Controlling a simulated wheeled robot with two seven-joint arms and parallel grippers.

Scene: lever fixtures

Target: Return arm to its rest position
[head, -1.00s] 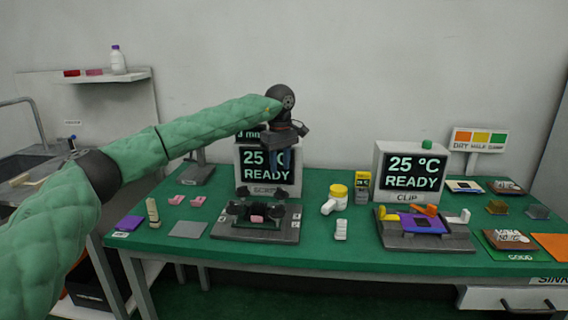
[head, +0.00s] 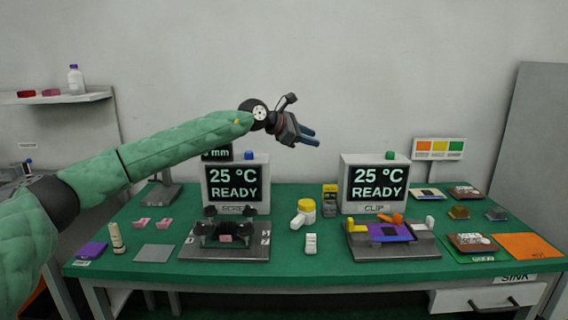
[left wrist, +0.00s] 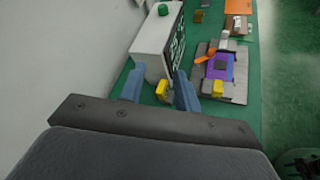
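My left gripper (head: 312,138) is raised in front of the wall, above and between the two display boxes, pointing right and slightly down. In the left wrist view its two blue fingers (left wrist: 160,90) stand apart with nothing held between them; the table lies well beyond. My green-sleeved left arm comes in from the left, stretched over the table. My right gripper is in neither view.
Below stand the screw display box (head: 236,185) and clip display box (head: 375,184), both reading 25 °C READY. In front are the screw fixture (head: 225,252) and clip fixture (head: 395,246). Air around the gripper is clear.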

